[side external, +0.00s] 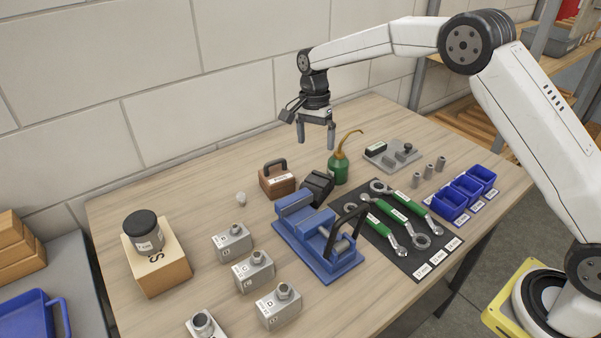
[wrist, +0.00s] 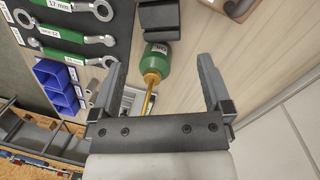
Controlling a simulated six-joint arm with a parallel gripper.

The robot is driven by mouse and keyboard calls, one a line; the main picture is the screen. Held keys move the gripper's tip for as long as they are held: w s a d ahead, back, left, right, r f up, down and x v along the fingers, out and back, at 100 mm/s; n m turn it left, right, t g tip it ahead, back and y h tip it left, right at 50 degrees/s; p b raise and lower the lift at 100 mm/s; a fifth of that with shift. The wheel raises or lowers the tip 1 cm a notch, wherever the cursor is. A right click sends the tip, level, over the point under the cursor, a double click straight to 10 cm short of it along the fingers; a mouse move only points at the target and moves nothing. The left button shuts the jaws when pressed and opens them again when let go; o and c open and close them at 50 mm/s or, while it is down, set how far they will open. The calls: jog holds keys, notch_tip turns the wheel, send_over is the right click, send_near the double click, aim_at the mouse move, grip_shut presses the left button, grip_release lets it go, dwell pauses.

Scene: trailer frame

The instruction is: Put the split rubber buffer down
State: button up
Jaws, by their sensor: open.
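A black block in two parts with a groove between them, which looks like the split rubber buffer (side external: 318,187), rests on the table between the blue vise (side external: 322,245) and the green oil can (side external: 338,168). It also shows at the top of the wrist view (wrist: 159,17). My gripper (side external: 316,140) is open and empty, above the table behind the block and the oil can. In the wrist view its two fingers (wrist: 160,68) are spread wide, with the oil can (wrist: 157,58) seen between and beyond them. Nothing is held.
A brown block with a black handle (side external: 277,178) stands left of the black block. A dark mat with green wrenches (side external: 408,208), blue bins (side external: 468,190) and a grey fixture plate (side external: 393,155) lie right. Grey labelled blocks (side external: 254,270) stand in front. The back left table is clear.

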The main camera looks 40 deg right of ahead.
dwell(0.3)
jog(key=s+d+n+t, duration=0.1)
jog(key=s+n, duration=0.5)
jog(key=s, duration=0.7)
jog(key=s+d+f+n+t, duration=0.1)
jog(key=s+n+t, duration=0.2)
jog(key=s+n, duration=0.4)
jog(key=s, duration=0.7)
jog(key=shift+s+d+f+n+h, duration=0.2)
jog(key=shift+d+f+n+h, duration=0.05)
jog(key=shift+n+h, duration=0.05)
jog(key=shift+w, duration=0.1)
